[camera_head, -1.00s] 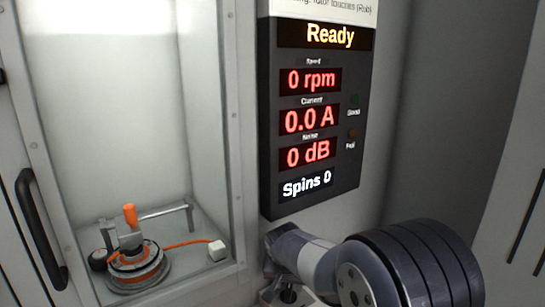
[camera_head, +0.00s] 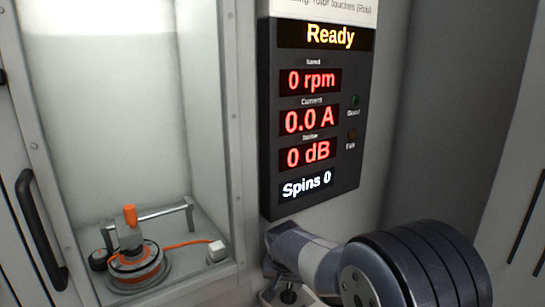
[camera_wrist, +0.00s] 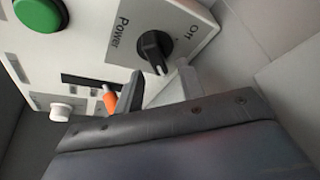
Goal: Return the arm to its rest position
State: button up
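My arm (camera_head: 318,262) reaches in from the lower right of the head view, bent in front of the cabinet, below the display. My gripper's fingers are hidden in that view. In the wrist view my gripper (camera_wrist: 158,92) shows two fingers spread apart with nothing between them. They point toward a control panel with a black power knob (camera_wrist: 154,50), and seem apart from it. A hub motor (camera_head: 138,264) with orange rings sits in the glass-fronted chamber, an orange-handled part (camera_head: 130,215) above it.
The display panel (camera_head: 313,120) reads Ready, 0 rpm, 0.0 A, 0 dB and Spins 0. A green button (camera_wrist: 38,14), a white knob (camera_wrist: 60,112) and a small orange part (camera_wrist: 109,100) are near my gripper. A black door handle (camera_head: 40,232) stands at the left.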

jog(key=shift+x, duration=0.95)
jog(key=shift+r+n, duration=0.25)
jog(key=shift+n, duration=0.05)
jog(key=shift+s+n+y+p, duration=0.15)
jog(key=shift+n+y+p, duration=0.15)
jog(key=shift+a+n+y, duration=0.1)
jog(key=shift+n+y, duration=0.4)
jog(key=shift+n, duration=0.85)
jog(key=shift+a+n+y, duration=0.1)
jog(key=shift+n+y, duration=0.4)
jog(key=shift+n, duration=0.85)
jog(key=shift+n+b, duration=0.3)
jog(key=shift+n, duration=0.3)
jog(key=shift+g+y, duration=0.3)
jog(key=shift+r, duration=0.1)
